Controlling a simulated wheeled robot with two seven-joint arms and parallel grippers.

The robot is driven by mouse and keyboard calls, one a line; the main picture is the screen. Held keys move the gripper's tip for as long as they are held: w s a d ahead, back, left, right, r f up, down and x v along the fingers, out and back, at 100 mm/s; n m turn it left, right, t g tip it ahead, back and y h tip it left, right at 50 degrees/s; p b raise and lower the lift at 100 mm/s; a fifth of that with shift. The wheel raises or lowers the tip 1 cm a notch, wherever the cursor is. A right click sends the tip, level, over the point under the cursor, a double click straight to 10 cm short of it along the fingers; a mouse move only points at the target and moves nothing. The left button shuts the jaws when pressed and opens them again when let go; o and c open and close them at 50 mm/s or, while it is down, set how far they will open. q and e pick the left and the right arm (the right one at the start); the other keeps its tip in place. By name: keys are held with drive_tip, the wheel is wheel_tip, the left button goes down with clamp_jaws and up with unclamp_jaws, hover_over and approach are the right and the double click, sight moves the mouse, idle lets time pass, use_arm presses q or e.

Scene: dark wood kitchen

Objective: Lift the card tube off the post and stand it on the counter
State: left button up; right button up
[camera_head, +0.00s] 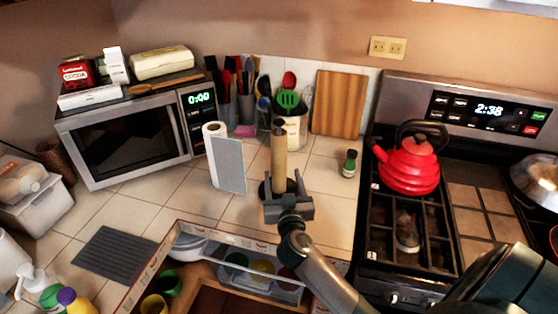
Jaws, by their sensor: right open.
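The tan card tube (279,158) stands upright on a dark post (278,124), whose tip shows above the tube. The post's dark round base (264,189) rests on the tiled counter and is partly hidden by my gripper. My right gripper (287,196) is open, low at the near side of the tube, with its fingers spread. It covers the tube's lower end, and I cannot tell whether the fingers touch the tube or reach around it. My left gripper is not in view.
A paper towel roll (215,151) and a grey panel (229,165) stand left of the tube. Utensil crocks (291,132) are behind it. A small green-capped jar (349,164) is to the right, then the stove with a red kettle (410,166). Tiles between jar and tube are clear.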

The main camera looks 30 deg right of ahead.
sight(280, 170)
idle(0.3)
drive_tip(key=shift+p+x, duration=0.75)
drive_tip(key=shift+x, duration=0.2)
drive_tip(key=p+x, duration=0.1)
drive_tip(key=x, duration=0.1)
drive_tip(key=shift+w+f, duration=0.2)
drive_tip(key=shift+w, duration=0.15)
drive_tip(key=shift+w+d+f, duration=0.15)
drive_tip(key=shift+w, duration=0.1)
drive_tip(key=c, duration=1.1)
